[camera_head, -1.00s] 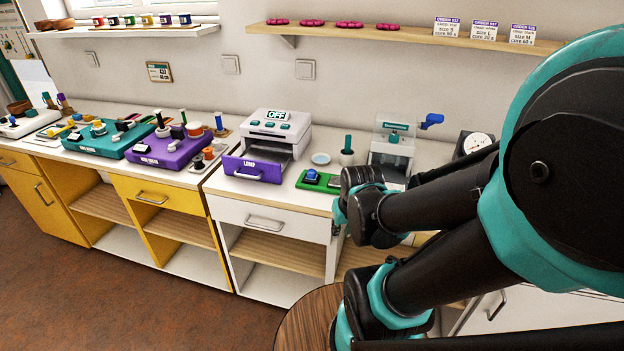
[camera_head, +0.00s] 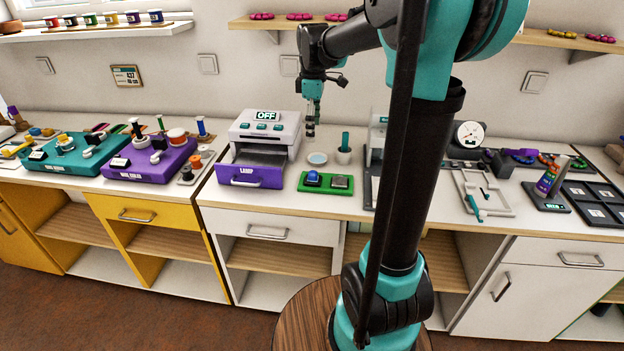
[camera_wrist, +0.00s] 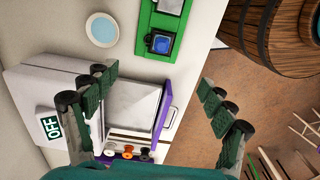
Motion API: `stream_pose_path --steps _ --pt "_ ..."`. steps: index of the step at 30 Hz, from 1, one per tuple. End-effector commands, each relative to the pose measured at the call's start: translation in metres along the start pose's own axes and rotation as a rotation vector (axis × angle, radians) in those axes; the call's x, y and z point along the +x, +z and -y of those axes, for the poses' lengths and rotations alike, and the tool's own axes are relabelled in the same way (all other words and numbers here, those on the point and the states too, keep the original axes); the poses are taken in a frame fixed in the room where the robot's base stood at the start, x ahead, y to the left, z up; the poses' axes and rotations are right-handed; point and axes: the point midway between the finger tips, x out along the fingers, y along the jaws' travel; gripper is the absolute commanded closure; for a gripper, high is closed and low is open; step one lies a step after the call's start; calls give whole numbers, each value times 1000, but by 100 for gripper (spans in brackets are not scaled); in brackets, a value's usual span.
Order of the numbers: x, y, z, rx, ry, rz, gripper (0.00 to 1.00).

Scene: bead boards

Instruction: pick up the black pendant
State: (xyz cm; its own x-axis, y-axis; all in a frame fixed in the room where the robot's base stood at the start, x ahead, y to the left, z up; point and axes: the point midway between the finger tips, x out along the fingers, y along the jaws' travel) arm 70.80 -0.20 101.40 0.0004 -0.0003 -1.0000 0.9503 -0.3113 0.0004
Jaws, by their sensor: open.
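I cannot make out a black pendant for certain in either view. My gripper (camera_head: 311,118) hangs pointing down above the counter, just right of the white lamp machine (camera_head: 262,135). In the wrist view my gripper (camera_wrist: 153,80) is open, with nothing between its fingers. Below it there shows the lamp machine's open purple drawer (camera_head: 250,176). A green board (camera_head: 325,188) lies on the counter to the right of the drawer. It bears a blue piece (camera_head: 312,177) on a dark square and a grey-black square (camera_head: 340,182); the blue piece also shows in the wrist view (camera_wrist: 160,43).
A small pale dish (camera_head: 317,159) and a white cup (camera_head: 344,155) with a green stick stand behind the green board. A purple machine (camera_head: 150,163) stands left. My arm hides part of the counter. A dial gauge (camera_head: 468,134) and dark tray (camera_head: 592,208) are right.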

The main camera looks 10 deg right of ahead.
Motion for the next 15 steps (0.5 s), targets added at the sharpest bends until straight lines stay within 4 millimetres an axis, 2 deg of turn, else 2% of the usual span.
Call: stream_pose_path --steps 5,15 --pt "26 0 0 -5 -1 1 17" --pt "93 0 -1 -3 -1 0 17"
